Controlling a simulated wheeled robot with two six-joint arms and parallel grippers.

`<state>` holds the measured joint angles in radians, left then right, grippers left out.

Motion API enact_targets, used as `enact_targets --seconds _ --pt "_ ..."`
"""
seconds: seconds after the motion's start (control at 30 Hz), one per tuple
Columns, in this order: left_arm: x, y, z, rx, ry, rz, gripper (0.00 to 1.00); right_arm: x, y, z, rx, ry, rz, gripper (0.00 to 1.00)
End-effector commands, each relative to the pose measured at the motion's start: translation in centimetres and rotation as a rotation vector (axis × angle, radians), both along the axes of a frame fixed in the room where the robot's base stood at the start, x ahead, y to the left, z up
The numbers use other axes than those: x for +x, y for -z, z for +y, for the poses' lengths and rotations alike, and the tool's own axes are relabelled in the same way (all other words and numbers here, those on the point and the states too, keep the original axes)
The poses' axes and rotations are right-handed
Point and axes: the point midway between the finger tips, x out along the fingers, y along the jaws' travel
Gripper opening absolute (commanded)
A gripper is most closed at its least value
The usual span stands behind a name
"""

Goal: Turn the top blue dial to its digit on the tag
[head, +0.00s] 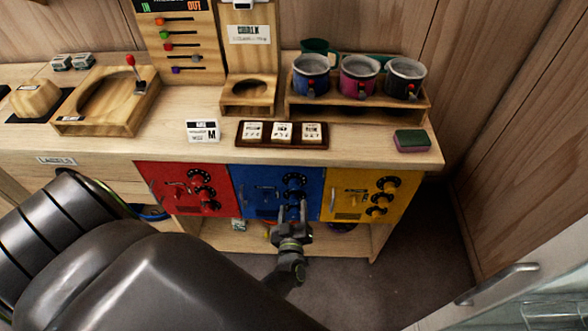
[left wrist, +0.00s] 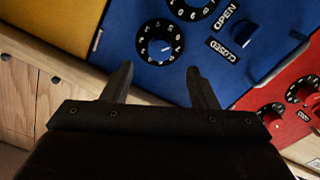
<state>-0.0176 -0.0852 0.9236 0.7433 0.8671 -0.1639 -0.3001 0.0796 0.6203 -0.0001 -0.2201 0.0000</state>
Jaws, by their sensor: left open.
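The blue panel (head: 262,206) sits in the middle of the cabinet front, with a column of black dials beside a lever. The top blue dial (head: 294,181) shows above my left gripper (head: 294,206), which is open in front of the panel and partly covers the lower dials. In the left wrist view, the open fingers (left wrist: 165,82) point at the panel, with a blue-centred dial (left wrist: 160,42) beyond the gap between them, not gripped. Its digits are too small to read surely. Three white tags (head: 282,132) lie in a brown tray; their print is unreadable. My right gripper is not in view.
A red panel (head: 184,190) and a yellow panel (head: 345,201) with similar dials flank the blue one. The wooden counter (head: 370,146) above holds mugs (head: 358,77), a white card (head: 203,131) and a sponge (head: 411,141). Floor right of the cabinet is clear.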

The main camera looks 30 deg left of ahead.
Motion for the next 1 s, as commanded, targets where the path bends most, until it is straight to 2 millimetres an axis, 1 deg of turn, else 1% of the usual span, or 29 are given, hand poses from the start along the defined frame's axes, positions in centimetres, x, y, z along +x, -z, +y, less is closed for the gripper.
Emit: enact_targets --seconds 0.03,0.2,0.3,0.4,0.5,0.6,1.0 --pt "-1.3 -0.1 -0.7 -0.003 -0.001 0.003 0.53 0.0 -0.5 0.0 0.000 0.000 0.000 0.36" --pt "-4.7 0.0 -2.9 -0.003 -0.001 0.003 0.53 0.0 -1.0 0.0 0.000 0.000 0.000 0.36" --pt "-6.3 -0.1 -3.9 -0.003 -0.002 0.002 0.53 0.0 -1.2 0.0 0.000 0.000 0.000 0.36" --pt "-7.5 0.0 -4.6 -0.001 -0.001 0.002 0.53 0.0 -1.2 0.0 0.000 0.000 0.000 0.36" --pt "-8.3 0.0 -5.1 -0.002 0.000 0.001 0.53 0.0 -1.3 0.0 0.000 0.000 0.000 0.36" --pt "-8.6 0.0 -5.3 -0.002 0.000 -0.001 0.53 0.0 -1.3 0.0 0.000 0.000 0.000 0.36" --pt "-8.6 0.0 -5.3 -0.001 0.000 -0.001 0.53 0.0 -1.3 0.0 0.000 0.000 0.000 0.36"
